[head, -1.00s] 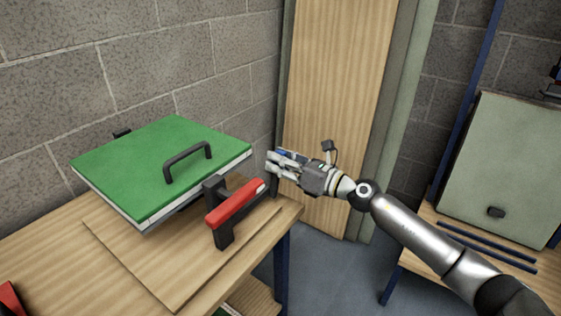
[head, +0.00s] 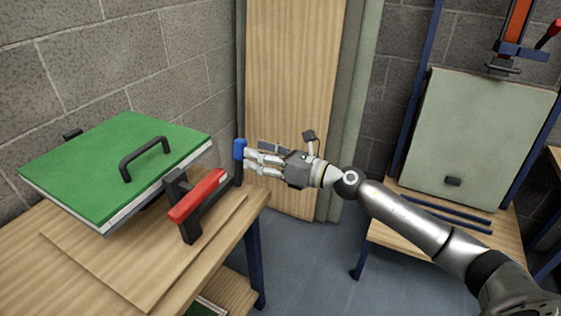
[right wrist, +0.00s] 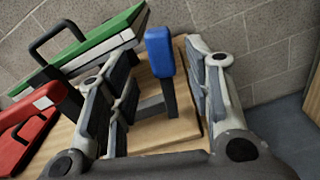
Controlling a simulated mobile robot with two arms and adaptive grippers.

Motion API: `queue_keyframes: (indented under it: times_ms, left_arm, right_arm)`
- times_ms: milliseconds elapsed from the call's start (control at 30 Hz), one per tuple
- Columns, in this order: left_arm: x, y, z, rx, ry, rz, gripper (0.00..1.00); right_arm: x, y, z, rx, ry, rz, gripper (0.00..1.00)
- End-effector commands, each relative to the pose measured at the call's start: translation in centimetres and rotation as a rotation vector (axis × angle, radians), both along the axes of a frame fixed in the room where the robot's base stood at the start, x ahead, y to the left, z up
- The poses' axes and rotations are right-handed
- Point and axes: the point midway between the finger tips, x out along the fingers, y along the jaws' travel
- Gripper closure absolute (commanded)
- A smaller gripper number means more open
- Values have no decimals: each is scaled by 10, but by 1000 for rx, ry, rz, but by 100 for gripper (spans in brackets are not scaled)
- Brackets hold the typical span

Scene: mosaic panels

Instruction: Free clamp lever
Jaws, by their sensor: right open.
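The clamp on the wooden bench has a red handle bar (head: 197,195) on dark brackets and a short upright lever with a blue grip (head: 239,149) at its right end. My right gripper (head: 250,163) is just right of the blue grip with its fingers pointing left. In the right wrist view its fingers are spread, and the blue grip (right wrist: 160,52) shows in the gap between them. I cannot tell that either finger touches it. The red bar (right wrist: 30,125) is at the left there. The green-lidded panel press (head: 115,165) has a black handle. My left gripper is not in view.
The wooden bench (head: 25,250) ends just below my right gripper. A tall wooden board (head: 290,100) leans behind it against the block wall. A second bench with a pale green panel (head: 478,130) stands at the right. Open floor lies between the benches.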

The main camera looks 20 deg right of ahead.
Motion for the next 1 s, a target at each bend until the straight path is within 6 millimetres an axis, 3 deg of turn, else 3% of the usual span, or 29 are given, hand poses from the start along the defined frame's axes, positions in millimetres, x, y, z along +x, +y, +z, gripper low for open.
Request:
queue_keyframes:
  times_ms: [200,433,1000]
  left_arm:
    - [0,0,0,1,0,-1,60]
    - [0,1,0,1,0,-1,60]
    - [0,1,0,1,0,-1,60]
  right_arm:
    - [-28,-22,-2,-1,3,-1,54]
    - [-46,-36,-1,-1,1,-1,54]
    - [-52,-41,0,-2,-1,0,54]
